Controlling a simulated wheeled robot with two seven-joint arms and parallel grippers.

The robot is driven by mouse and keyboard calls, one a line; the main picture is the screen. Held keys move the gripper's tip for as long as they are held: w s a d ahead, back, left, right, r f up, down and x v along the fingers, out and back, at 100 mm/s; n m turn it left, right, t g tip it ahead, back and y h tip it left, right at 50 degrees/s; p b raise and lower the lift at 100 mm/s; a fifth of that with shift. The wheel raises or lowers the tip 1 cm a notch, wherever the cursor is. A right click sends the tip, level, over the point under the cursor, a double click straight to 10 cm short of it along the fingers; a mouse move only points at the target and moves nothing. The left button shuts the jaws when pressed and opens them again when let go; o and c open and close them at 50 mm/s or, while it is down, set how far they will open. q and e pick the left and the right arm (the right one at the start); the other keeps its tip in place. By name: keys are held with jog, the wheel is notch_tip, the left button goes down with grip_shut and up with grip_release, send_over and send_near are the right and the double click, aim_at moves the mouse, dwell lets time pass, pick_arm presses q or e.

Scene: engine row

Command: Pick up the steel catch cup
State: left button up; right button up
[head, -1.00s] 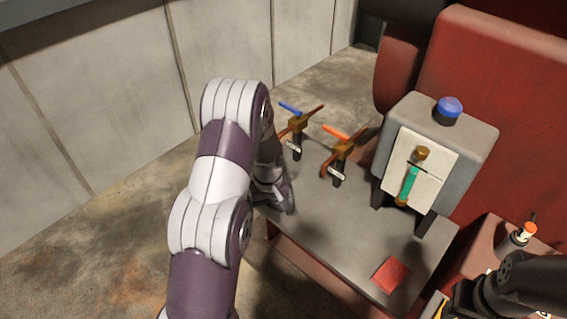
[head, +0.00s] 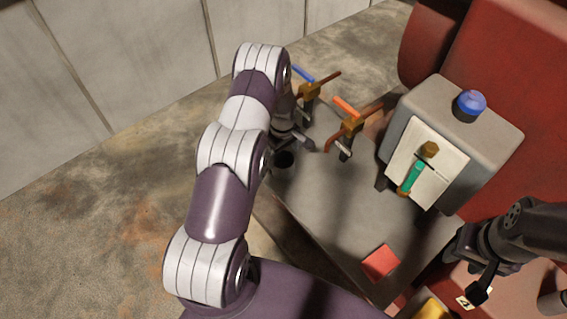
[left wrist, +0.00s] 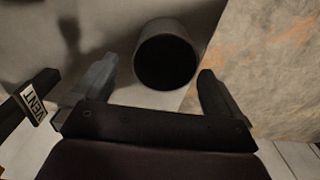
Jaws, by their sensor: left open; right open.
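The steel catch cup (left wrist: 165,55) stands near the edge of the grey bench top (head: 335,215). In the left wrist view I look into its dark mouth, ahead of and between the two fingers. In the head view its dark round opening (head: 284,160) shows just below my left gripper (head: 290,138), partly hidden by the arm. My left gripper is open, and its fingers (left wrist: 158,74) also show in the left wrist view; they do not visibly grip the cup. My right gripper (head: 472,278) is open and empty at the lower right.
Valves with a blue handle (head: 303,74) and an orange handle (head: 346,107) stand behind the cup. A VENT tag (left wrist: 34,102) is close left of my left fingers. A grey box with a blue cap (head: 471,103) and a red pad (head: 380,262) are to the right.

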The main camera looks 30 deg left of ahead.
aim_at(283, 164)
pick_arm(q)
jog(key=f+p, duration=0.1)
jog(key=f, duration=0.2)
jog(key=s+f+p, duration=0.1)
jog(key=shift+d+f+p, duration=0.2)
jog(key=shift+f+p, duration=0.1)
jog(key=shift+f, duration=0.05)
jog(key=shift+w+f, duration=0.1)
jog(key=shift+f, duration=0.05)
jog(key=shift+w+f, duration=0.1)
jog(key=shift+w, duration=0.05)
jog(key=shift+c, duration=0.7)
jog(key=c, duration=0.9)
